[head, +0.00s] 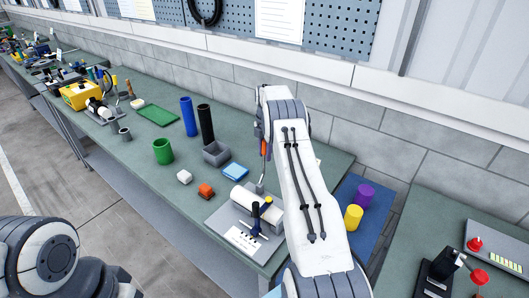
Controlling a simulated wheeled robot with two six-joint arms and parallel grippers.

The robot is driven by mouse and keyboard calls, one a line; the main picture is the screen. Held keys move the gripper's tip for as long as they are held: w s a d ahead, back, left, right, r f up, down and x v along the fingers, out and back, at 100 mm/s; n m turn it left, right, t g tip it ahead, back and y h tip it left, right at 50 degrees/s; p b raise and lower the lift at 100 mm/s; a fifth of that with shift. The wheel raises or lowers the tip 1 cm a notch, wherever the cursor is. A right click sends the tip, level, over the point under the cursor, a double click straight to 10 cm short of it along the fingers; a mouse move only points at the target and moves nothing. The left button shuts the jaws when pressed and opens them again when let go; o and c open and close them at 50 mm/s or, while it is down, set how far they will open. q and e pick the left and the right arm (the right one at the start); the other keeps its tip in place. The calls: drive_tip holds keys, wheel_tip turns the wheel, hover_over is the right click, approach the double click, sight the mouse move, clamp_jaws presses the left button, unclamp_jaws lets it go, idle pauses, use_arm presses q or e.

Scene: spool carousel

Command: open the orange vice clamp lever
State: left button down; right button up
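A slim upright orange handle (264,149) shows just left of my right arm, above a thin grey stem. It looks like the clamp lever. The stem goes down to a grey plate (226,220) that bears a white cylinder (240,197). My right arm covers what lies to the right of the handle. My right gripper (259,131) is only partly visible at the handle's upper end; its fingers are small and mostly hidden, and whether they touch the handle cannot be told. My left gripper is out of view; only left arm links show at the lower left.
Purple and yellow (353,217) cylinders stand right of my arm. A lever box (442,262) stands at right.

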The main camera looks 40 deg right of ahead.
drive_tip(key=shift+o, duration=1.2)
drive_tip(key=shift+f, duration=0.1)
drive_tip(key=shift+d, duration=0.1)
drive_tip(key=shift+r+b, duration=0.45)
drive_tip(key=shift+r, duration=0.1)
wheel_tip(320, 180, up, 5)
drive_tip(key=shift+w+d+b, duration=0.1)
drive_tip(key=shift+b, duration=0.75)
drive_tip(key=shift+r, duration=2.25)
